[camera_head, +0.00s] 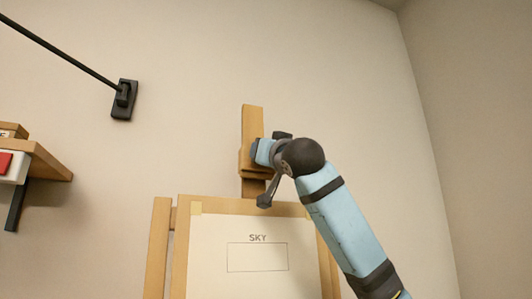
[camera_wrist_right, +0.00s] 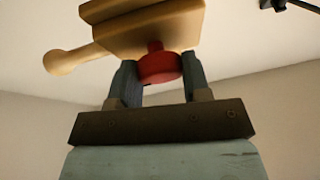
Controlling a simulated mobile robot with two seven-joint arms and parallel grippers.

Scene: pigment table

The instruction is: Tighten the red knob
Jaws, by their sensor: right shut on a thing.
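The red knob (camera_wrist_right: 158,68) sits under a wooden block (camera_wrist_right: 150,32) in the right wrist view. My right gripper (camera_wrist_right: 160,78) has its two fingers on either side of the knob and is shut on it. In the head view my right arm reaches up to the top of the wooden easel, and its gripper (camera_head: 256,150) is at the clamp block (camera_head: 246,162) on the easel's mast (camera_head: 252,122). The knob is hidden there behind my gripper and wrist. My left gripper is not in view.
The easel holds a white sheet (camera_head: 215,240) marked "SKY" with an empty rectangle. A wooden shelf (camera_head: 48,160) with a red-marked item is on the left wall. A black wall bracket (camera_head: 124,100) with a rod is above it. The wall right of the easel is clear.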

